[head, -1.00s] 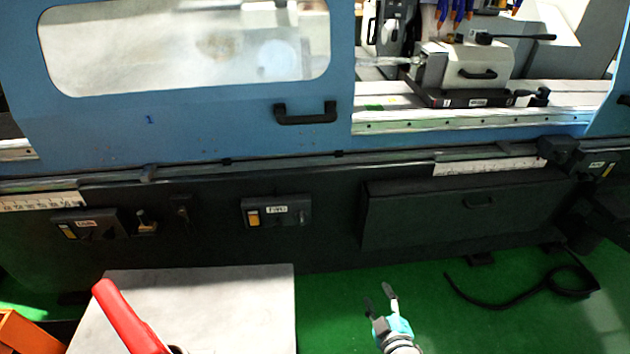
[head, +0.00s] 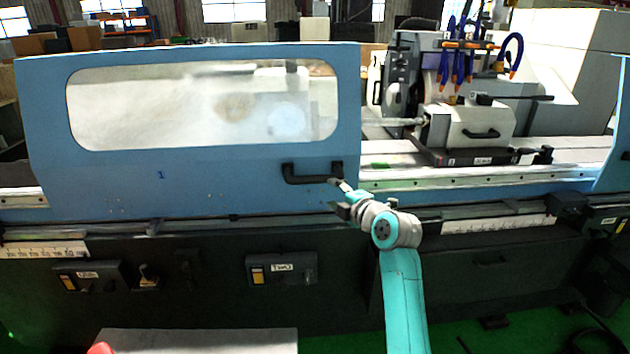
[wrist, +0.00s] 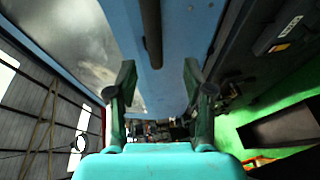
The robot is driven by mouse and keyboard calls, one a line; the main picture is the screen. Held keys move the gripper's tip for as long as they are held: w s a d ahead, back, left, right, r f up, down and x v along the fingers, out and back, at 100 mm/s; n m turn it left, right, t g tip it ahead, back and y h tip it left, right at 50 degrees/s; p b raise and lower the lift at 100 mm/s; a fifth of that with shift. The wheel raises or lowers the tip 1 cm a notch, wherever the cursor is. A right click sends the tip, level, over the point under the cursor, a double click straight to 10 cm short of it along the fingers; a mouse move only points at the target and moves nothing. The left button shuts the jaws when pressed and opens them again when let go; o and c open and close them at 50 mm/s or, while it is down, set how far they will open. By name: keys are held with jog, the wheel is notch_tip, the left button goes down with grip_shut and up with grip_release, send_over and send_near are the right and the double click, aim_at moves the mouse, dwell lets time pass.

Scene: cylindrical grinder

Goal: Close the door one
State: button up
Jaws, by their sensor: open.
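Door one (head: 200,180) is a blue sliding panel marked "1" with a large clear window, on the left part of the grinder in the head view. Its black handle (head: 312,178) is near the door's lower right corner. My gripper (head: 341,194) is at the right end of this handle. In the wrist view my gripper (wrist: 158,82) is open, its two dark fingers apart. The handle (wrist: 151,32) runs in line with the gap between them, with the blue door (wrist: 178,55) behind. I cannot tell whether the fingers touch the handle.
To the right of the door the machine is open, showing the workhead (head: 470,128) and blue coolant hoses (head: 510,52). A dark control box labelled TWO (head: 281,268) sits below the door. A grey surface (head: 200,341) stands in front at lower left.

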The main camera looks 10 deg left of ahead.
aim_at(317, 181)
jog(key=x, duration=0.7)
jog(key=r+x, duration=0.1)
jog(key=x, duration=0.3)
jog(key=shift+a, duration=0.2)
jog(key=shift+c, duration=0.3)
grip_shut()
